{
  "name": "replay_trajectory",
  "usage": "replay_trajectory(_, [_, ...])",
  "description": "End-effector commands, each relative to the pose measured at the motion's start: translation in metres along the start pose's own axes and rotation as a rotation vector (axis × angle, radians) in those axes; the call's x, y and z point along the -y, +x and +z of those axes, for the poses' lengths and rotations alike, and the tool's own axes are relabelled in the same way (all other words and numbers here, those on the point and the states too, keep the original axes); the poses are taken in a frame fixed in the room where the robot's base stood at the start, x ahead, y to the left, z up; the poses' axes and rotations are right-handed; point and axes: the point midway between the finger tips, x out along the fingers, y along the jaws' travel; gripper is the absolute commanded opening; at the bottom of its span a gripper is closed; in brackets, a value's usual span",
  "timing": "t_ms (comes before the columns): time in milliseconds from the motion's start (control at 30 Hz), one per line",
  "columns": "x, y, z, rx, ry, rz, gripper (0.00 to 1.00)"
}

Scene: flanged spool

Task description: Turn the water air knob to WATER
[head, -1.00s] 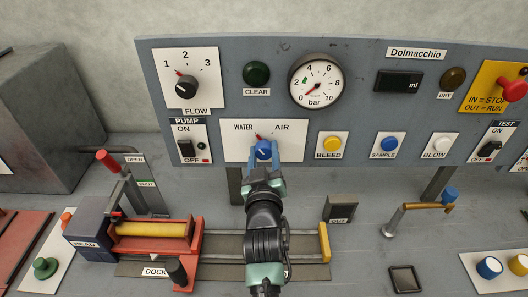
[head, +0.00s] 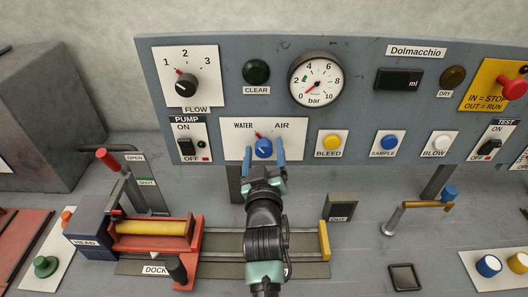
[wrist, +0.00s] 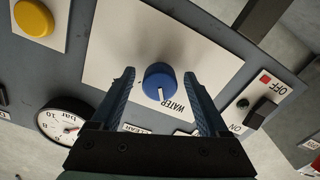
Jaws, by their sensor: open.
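The blue water air knob (head: 264,149) sits on a white plate (head: 295,150) with WATER printed at left and AIR at right. A small red pointer (head: 258,135) above the knob leans up and left, toward the WATER side. In the wrist view, the knob (wrist: 159,79) has a white line pointing toward the WATER lettering (wrist: 174,107); AIR is not readable there. My gripper (head: 265,151) is open, its blue fingers either side of the knob. The wrist view shows a gap between the knob and each finger of my gripper (wrist: 159,75).
The FLOW dial (head: 186,84), PUMP switch (head: 186,148) and yellow BLEED button (head: 333,143) flank the knob plate. The pressure gauge (head: 316,80) is above right. Below, a red carriage (head: 192,262) with a yellow roller stands left of my arm; an OUT block (head: 340,207) stands right.

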Motion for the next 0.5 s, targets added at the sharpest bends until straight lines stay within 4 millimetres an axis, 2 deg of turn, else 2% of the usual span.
replay_trajectory(133, [0.000, -0.005, 0.000, -0.001, 0.001, 0.000, 0.78])
replay_trajectory(233, [0.000, -0.015, 0.000, -0.001, 0.003, 0.000, 0.78])
replay_trajectory(500, [0.001, -0.067, 0.002, 0.001, 0.004, 0.001, 0.78])
